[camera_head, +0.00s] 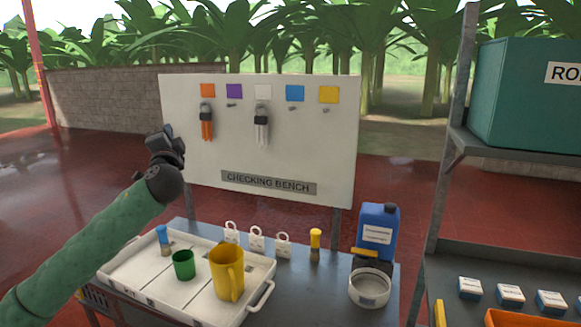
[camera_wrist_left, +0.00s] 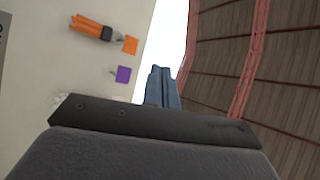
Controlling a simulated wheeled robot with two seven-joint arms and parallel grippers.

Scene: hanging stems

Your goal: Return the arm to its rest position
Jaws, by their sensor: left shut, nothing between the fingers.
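My left arm, in a green sleeve, comes in from the left in the head view. Its dark left gripper (camera_head: 165,137) is raised at the left edge of the white board (camera_head: 270,150). The fingers are shut with nothing between them; they also show in the left wrist view (camera_wrist_left: 163,85). The gripper is apart from the orange hanging bundle (camera_head: 207,124), which hangs under the orange square. A white bundle (camera_head: 262,130) hangs under the white square. My right gripper is not in view.
Below stands a bench with a white tray (camera_head: 125,268), a green cup (camera_head: 184,265), a yellow jug (camera_head: 227,273), a blue bottle (camera_head: 376,230) and a round dish (camera_head: 369,288). A shelf (camera_head: 500,168) with a teal box (camera_head: 525,95) stands at right.

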